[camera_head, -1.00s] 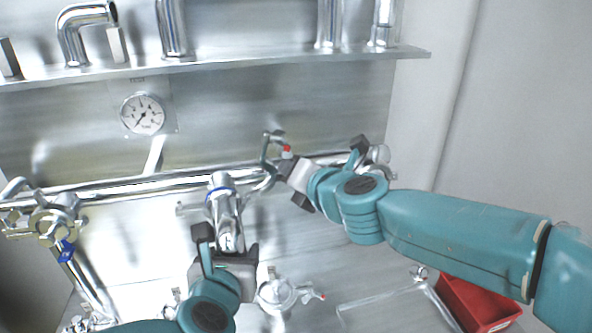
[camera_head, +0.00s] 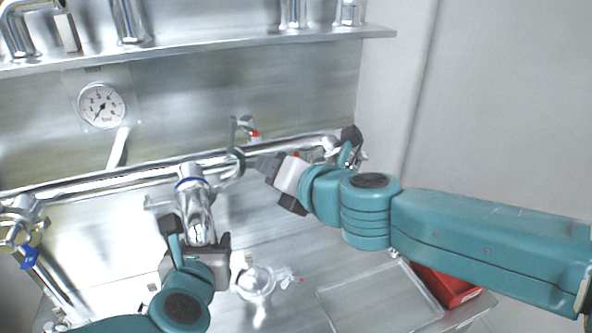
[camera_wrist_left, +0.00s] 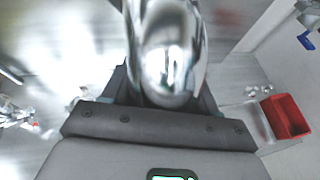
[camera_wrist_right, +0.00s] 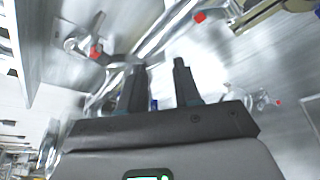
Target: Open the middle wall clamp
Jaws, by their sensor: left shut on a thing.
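The middle wall clamp (camera_head: 237,150) is a metal clamp with a red tip, on the horizontal wall pipe. Its upper arm stands upright above the pipe; I cannot tell whether its jaw is fully open. My right gripper (camera_head: 274,182) is just right of the clamp, apart from it. In the right wrist view its two fingers (camera_wrist_right: 158,85) are spread with nothing between them. My left gripper (camera_head: 197,243) is shut on a chrome pipe piece with a blue band (camera_head: 199,208), whose upper end meets the horizontal pipe. This pipe piece fills the left wrist view (camera_wrist_left: 166,50).
A pressure gauge (camera_head: 102,106) is on the wall above. A shelf with chrome pipes (camera_head: 200,45) runs across the top. Another clamp with a blue handle (camera_head: 29,257) is at left. A clear tray (camera_head: 370,300) and a red bin (camera_head: 447,287) are at lower right.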

